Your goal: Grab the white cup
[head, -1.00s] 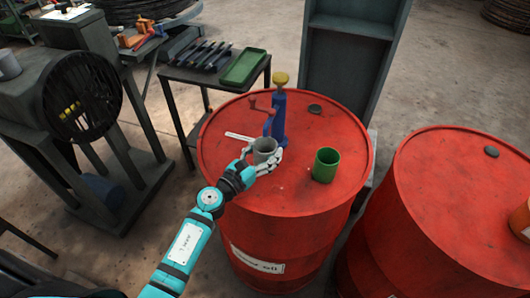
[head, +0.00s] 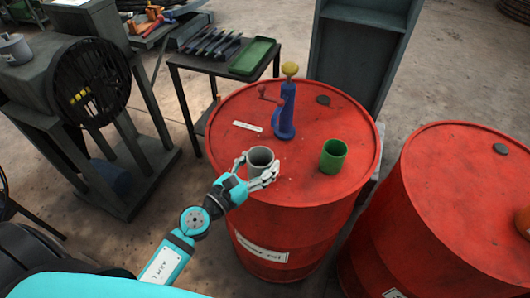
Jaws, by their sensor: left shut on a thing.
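The white cup (head: 261,157), which looks pale grey here, is upright with its open mouth facing up. My left gripper (head: 257,170) is shut on it, with a finger on each side of the cup. Cup and gripper are over the near left part of the red drum's top (head: 310,185). I cannot tell whether the cup's base touches the drum; the gripper hides its lower part. My right gripper is not in view.
A green cup (head: 333,157) stands to the right on the drum. A blue hand-cranked tool (head: 287,110) with a yellow knob stands behind. A white label (head: 248,126) and a dark cap (head: 323,100) lie there too. A second red drum (head: 455,215) is at right.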

